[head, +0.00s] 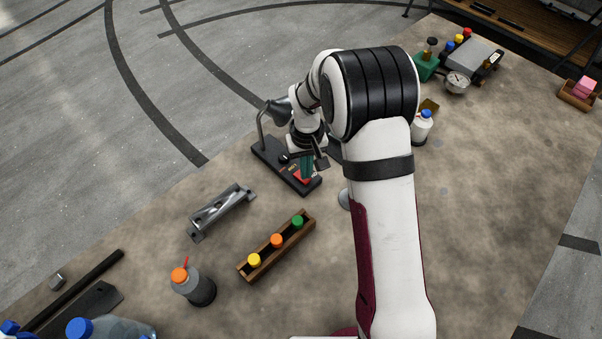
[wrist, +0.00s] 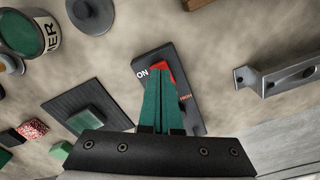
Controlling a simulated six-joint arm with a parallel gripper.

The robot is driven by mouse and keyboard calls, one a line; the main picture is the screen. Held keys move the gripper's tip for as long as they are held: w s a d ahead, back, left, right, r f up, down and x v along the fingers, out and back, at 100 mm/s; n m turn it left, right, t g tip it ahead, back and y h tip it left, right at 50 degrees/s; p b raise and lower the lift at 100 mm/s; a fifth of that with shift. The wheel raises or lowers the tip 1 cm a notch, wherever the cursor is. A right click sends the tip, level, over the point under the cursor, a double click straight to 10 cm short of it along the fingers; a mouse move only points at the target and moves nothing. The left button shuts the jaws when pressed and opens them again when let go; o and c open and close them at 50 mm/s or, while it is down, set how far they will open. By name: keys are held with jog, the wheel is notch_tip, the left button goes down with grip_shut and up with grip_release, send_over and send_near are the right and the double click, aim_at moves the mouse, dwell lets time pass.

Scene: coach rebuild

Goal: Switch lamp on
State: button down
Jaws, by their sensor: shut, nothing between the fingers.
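The lamp has a grey shade (head: 277,110) on a curved stem and a long black base (head: 268,152). A red switch (head: 302,178) sits at the base's near end. In the wrist view the red switch (wrist: 164,67) lies beside a white ON label (wrist: 142,73) on the dark base (wrist: 186,84). My gripper (head: 306,176) points down over that end of the base. Its green fingers (wrist: 158,74) are shut together and empty, with the tips at the red switch and covering part of it. I cannot tell whether they touch it. No light shows from the shade.
A grey metal bracket (head: 220,210) lies left of the lamp. A wooden rack (head: 264,258) with coloured-cap bottles and an orange-capped bottle (head: 194,285) stand nearer. A white bottle with a blue cap (head: 421,127) stands right of my arm. The tabletop at right is mostly clear.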

jog(key=shift+f, duration=0.65)
jog(key=shift+r, duration=3.55)
jog(key=s+d+r+m+y, duration=0.1)
jog(key=s+d+r+m, duration=0.2)
jog(key=s+r, duration=0.45)
jog(key=s+d+r+m, duration=0.3)
jog(key=s+r, duration=0.1)
jog(key=s, duration=0.6)
jog(key=s+m, duration=0.2)
jog(key=s, duration=0.9)
jog(key=shift+s+m+y, duration=0.3)
jog(key=shift+y, duration=0.1)
